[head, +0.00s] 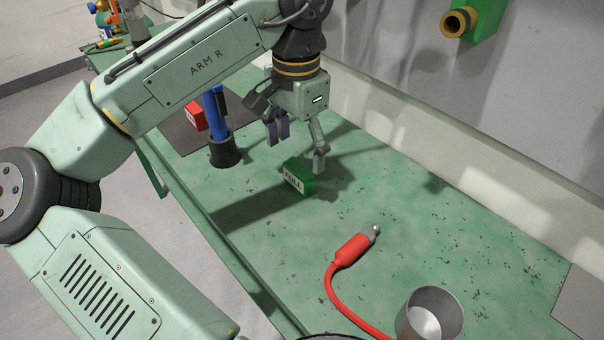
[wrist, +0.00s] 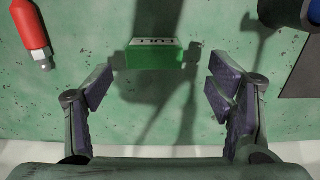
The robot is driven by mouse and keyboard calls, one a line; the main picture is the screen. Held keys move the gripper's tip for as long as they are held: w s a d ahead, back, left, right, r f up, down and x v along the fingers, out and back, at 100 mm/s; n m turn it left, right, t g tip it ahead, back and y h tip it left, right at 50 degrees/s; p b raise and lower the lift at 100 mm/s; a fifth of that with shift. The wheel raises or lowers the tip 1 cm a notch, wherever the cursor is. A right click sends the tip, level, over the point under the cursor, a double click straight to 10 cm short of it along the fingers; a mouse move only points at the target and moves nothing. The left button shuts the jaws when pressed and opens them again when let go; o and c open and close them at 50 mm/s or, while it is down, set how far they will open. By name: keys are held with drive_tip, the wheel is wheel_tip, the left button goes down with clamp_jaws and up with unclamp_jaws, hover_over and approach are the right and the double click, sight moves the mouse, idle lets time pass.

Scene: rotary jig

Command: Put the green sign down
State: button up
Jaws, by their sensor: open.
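The green sign (head: 299,177) is a small block with a white label that seems to read "FULL". It rests on the green bench top (head: 400,220) near the middle. In the wrist view the green sign (wrist: 152,54) lies ahead of the fingertips, between their lines and left of centre. My gripper (head: 298,151) is open and empty, just above and behind the sign in the head view. Its spread fingers also show in the wrist view (wrist: 160,88), with clear space between them and no visible contact with the sign.
A red plug on a cable (head: 352,249) and a metal cup (head: 430,312) are at the near right. A blue post on a black base (head: 222,151) stands left of my gripper, with a red block (head: 196,115) behind it. A low pale wall (head: 440,150) runs along the back.

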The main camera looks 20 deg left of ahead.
sight(298, 168)
drive_tip(key=f, duration=0.1)
drive_tip(key=f+p, duration=0.1)
drive_tip(key=f, duration=0.3)
drive_tip(key=shift+s+d, duration=0.15)
drive_tip(key=shift+s, duration=0.2)
drive_tip(key=shift+f, duration=0.35)
drive_tip(key=c, duration=1.3)
drive_tip(key=shift+r, duration=0.15)
drive_tip(key=shift+c, duration=0.2)
